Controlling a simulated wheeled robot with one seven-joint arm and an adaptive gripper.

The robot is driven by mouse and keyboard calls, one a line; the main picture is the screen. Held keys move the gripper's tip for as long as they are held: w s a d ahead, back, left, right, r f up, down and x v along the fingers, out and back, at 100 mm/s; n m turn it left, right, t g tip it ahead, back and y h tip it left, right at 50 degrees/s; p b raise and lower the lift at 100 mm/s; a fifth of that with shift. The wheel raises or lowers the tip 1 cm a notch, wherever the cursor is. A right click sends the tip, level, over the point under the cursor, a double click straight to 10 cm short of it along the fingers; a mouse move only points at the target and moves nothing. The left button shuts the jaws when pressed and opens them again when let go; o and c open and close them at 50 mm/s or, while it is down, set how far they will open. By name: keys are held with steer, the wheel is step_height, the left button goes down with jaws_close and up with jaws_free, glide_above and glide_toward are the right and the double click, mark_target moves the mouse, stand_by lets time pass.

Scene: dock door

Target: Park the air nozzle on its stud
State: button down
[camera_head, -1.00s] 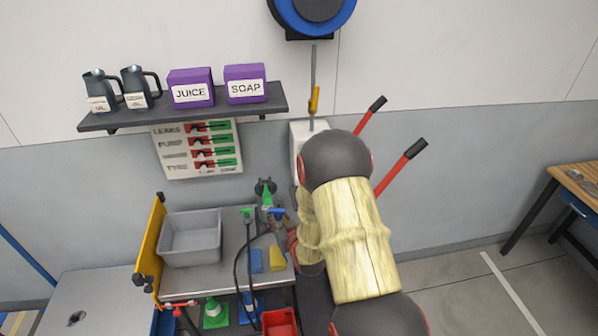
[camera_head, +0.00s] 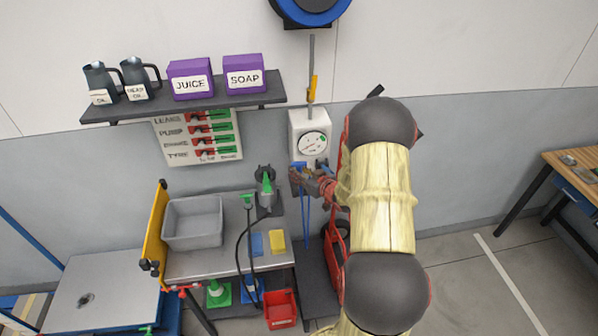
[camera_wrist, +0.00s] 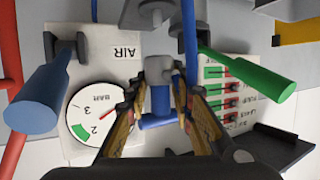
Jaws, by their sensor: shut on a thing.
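My gripper (camera_head: 300,178) is shut on the air nozzle, a grey and blue piece (camera_wrist: 158,96) between the fingers in the wrist view. A blue hose (camera_head: 306,228) hangs down from the gripper. The gripper is in front of the wall, just below and left of the white air box (camera_head: 298,126) with its round gauge (camera_head: 312,143). In the wrist view the box's AIR label appears upside down, behind the fingers. I cannot make out the stud, nor whether the nozzle touches anything behind it.
A blue cylinder (camera_wrist: 38,98) and a green handle (camera_wrist: 262,80) on dark brackets flank my gripper in the wrist view. A shelf (camera_head: 185,108) is above left.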

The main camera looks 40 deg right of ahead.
mark_target(299, 186)
steer(key=shift+f+b, duration=1.15)
steer(key=shift+f, duration=0.85)
steer(key=shift+f+b, duration=0.55)
steer(key=shift+f, duration=0.05)
steer(key=c, duration=1.8)
jaws_free()
steer(key=shift+s, duration=0.1)
steer(key=p+v, duration=0.3)
steer(key=v, duration=0.8)
steer(key=shift+p, duration=0.4)
